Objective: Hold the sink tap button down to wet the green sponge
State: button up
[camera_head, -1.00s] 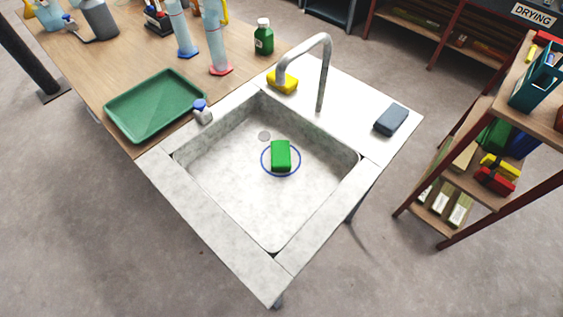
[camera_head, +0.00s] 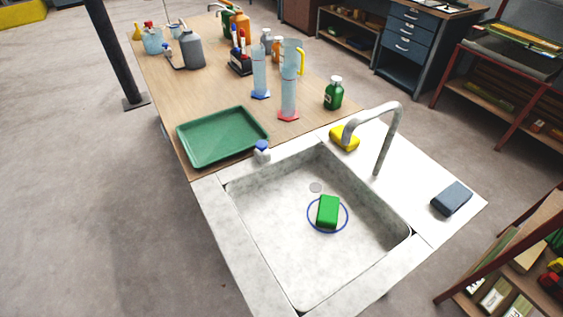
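The green sponge (camera_head: 328,211) lies on the floor of the grey sink (camera_head: 285,254), inside a thin blue ring marked there. The curved grey tap (camera_head: 384,140) rises from the white ledge behind the sink, to the right of centre. A small blue-topped white knob (camera_head: 262,149) stands at the sink's left back rim, near the green tray; it looks like the tap button. No water shows from the tap. My gripper is not in view.
A yellow sponge (camera_head: 344,138) and a dark blue-grey sponge (camera_head: 452,199) lie on the ledge. A green tray (camera_head: 222,137), tall cylinders (camera_head: 289,85) and a green bottle (camera_head: 333,93) stand on the wooden bench. A shelf (camera_head: 519,262) stands at right.

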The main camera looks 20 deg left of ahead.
aim_at(262, 145)
jog(key=i+l, duration=0.55)
jog(key=i, duration=0.15)
jog(key=i+l, duration=0.55)
jog(key=i, duration=0.15)
jog(key=i+l+u, duration=0.2)
jog(key=k+j+u, duration=0.1)
jog(key=u, duration=0.9)
